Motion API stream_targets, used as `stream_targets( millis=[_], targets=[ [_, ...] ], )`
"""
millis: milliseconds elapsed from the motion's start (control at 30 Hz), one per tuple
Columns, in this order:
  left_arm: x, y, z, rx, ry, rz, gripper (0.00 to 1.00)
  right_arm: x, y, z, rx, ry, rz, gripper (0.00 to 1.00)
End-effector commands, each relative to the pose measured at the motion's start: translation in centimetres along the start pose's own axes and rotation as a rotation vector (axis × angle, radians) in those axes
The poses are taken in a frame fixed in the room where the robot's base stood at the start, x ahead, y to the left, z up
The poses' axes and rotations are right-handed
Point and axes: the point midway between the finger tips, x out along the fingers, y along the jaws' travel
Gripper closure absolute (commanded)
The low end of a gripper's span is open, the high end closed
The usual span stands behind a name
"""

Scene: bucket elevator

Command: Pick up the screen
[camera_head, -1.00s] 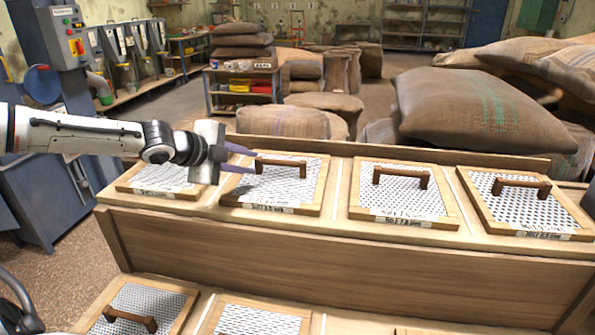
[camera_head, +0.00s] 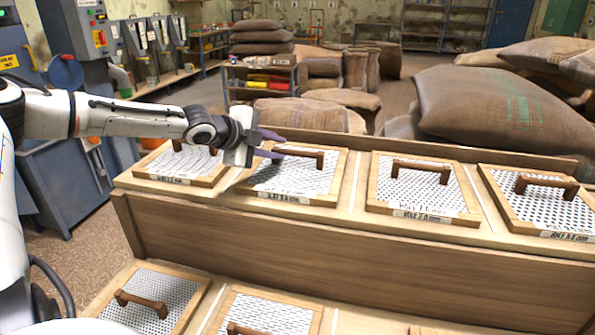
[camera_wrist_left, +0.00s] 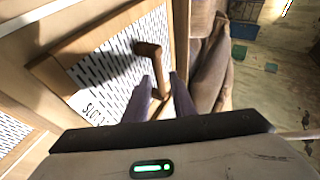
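Wood-framed mesh screens with brown handles lie on a wooden rack. My left gripper (camera_head: 277,147) is at the left end of the handle (camera_head: 304,152) of the second screen (camera_head: 290,176) on the upper tier. Its two dark fingers are apart. In the left wrist view, my left gripper (camera_wrist_left: 160,92) has the near end of the handle (camera_wrist_left: 150,50) between or just beyond its fingers; contact is not clear. This screen (camera_wrist_left: 108,58) has slot-shaped holes and lies flat in its place. My right gripper is not in view.
Other screens lie close by: one to the left (camera_head: 178,163), and two to the right (camera_head: 424,186) (camera_head: 546,198). More screens (camera_head: 152,298) lie on the lower tier. A raised board (camera_head: 430,149) runs behind the upper row. Burlap sacks (camera_head: 505,110) are piled behind it.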

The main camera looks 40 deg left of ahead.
Motion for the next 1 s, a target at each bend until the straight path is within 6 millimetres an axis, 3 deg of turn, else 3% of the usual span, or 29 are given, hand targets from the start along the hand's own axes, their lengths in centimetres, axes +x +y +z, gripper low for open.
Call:
stream_targets(
  millis=[300,500,867,1000],
  targets=[
    [3.1,0.8,-0.2,0.005,-0.003,0.004,0.77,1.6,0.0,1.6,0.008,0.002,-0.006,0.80],
    [4.5,0.4,-0.3,0.003,-0.002,0.004,0.77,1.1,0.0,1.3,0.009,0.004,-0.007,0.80],
    [5.0,0.3,-0.5,0.000,0.002,0.000,0.77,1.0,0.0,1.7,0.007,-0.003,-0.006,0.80],
    [5.0,0.3,-0.4,0.000,0.002,0.001,0.95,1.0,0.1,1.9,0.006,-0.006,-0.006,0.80]
  ],
)
